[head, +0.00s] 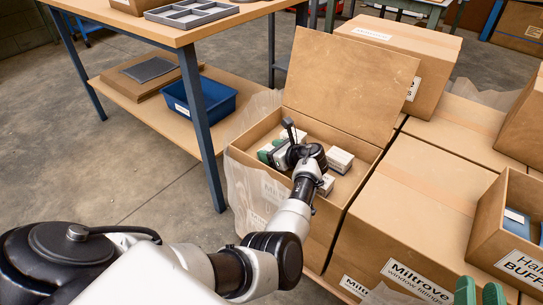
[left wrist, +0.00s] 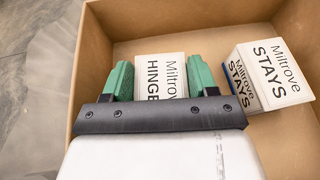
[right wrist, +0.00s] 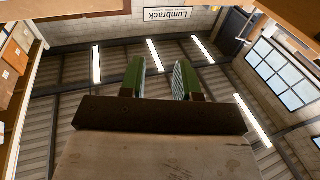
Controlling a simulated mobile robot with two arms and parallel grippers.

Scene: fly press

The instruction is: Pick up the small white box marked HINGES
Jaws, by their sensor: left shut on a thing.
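The small white box marked HINGES (left wrist: 160,66) lies between the green fingers of my left gripper (left wrist: 160,78) in the left wrist view. The gripper is shut on it, and the fingers cover part of its sides. In the head view my left gripper (head: 272,150) reaches down into the open carton (head: 240,154), and my arm partly hides the boxes there. My right gripper (right wrist: 159,80) is open and empty, facing the ceiling lights in its wrist view. Its green fingertips also show at the bottom right of the head view (head: 480,291).
A white STAYS box (left wrist: 276,72) stands to the right of the HINGES box in the carton. The carton's raised flap (head: 350,85) stands behind. Large closed cartons (head: 415,200) crowd the right side. A workbench (head: 160,22) stands at the left.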

